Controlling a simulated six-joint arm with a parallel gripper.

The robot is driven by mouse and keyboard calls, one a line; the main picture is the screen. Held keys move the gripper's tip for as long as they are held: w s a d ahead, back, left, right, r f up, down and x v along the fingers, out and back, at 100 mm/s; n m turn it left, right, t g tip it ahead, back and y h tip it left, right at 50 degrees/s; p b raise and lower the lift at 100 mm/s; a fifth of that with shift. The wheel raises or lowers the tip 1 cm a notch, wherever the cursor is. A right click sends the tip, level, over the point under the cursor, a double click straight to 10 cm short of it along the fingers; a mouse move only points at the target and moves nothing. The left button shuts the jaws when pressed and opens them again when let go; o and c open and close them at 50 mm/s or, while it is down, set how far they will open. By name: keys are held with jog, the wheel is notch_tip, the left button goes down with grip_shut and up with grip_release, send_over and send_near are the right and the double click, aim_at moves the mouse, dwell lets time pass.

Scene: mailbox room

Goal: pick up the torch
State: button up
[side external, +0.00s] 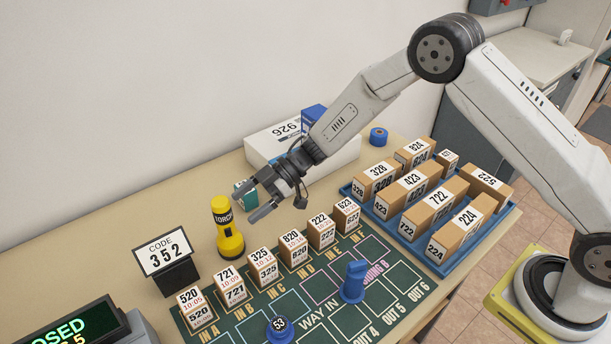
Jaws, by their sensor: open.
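The torch (229,236) is yellow with a black band marked TORCH. It stands upright on the table near the back edge of the green mat, to the left of my gripper. My gripper (254,208) is open, its two fingers pointing down and left toward the torch. It is a little to the right of the torch, and I see nothing between the fingers.
A row of small numbered boxes (266,268) stands on the green mat (340,256) in front of the torch. A CODE 352 sign (166,252) stands to its left. A white box (265,147) and a blue tray (437,268) of parcels lie to the right.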

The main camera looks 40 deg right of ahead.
aim_at(224, 220)
jog(key=shift+w+x, duration=0.15)
jog(key=shift+x, duration=1.45)
jog(key=shift+w+x, duration=0.15)
jog(key=shift+x, duration=1.45)
grip_shut()
